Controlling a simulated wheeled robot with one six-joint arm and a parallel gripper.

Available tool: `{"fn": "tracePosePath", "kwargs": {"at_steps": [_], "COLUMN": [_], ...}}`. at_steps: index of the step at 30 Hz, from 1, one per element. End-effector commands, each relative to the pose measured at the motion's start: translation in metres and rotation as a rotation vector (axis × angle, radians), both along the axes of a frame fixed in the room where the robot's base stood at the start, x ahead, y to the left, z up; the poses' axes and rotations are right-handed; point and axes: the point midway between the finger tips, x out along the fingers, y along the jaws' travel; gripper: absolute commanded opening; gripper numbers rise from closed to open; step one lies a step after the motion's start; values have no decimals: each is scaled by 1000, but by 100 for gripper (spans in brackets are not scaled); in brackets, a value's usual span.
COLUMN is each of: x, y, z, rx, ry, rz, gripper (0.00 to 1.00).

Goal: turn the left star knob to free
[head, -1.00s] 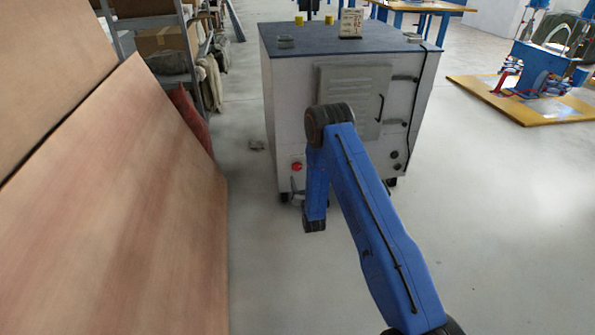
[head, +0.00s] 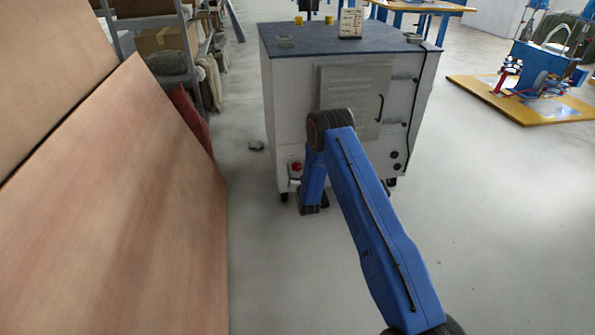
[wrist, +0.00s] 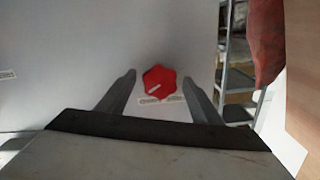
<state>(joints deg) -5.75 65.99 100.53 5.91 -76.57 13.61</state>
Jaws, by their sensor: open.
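A red star knob (wrist: 160,82) with a pale mark on it shows on the white face of a cabinet in the wrist view. A small label strip lies just below it, too blurred to read. In the head view the red knob (head: 297,167) is low on the left of the cabinet's front. My gripper (wrist: 159,77) is open, with one finger to each side of the knob in the picture. I cannot tell whether the fingertips reach its depth; no contact shows. In the head view my blue arm hides most of the gripper.
The white cabinet (head: 290,105) has a dark top and a louvred panel with a handle. A large brown board (head: 110,200) stands at the left. A shelf (head: 165,50) is behind it. The floor to the right is clear up to a yellow-edged platform (head: 530,112).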

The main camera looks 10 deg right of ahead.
Motion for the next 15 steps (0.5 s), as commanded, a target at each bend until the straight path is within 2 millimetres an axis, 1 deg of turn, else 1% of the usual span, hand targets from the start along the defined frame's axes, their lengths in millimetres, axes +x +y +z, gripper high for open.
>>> {"fn": "tracePosePath", "kwargs": {"at_steps": [1,2,3,5,6,15], "x": [0,0,0,0,0,0], "y": [0,0,0,0,0,0], "z": [0,0,0,0,0,0], "rx": [0,0,0,0,0,-29], "ry": [0,0,0,0,0,0], "rz": [0,0,0,0,0,0], "gripper": [52,45,36,21,18,18]}}
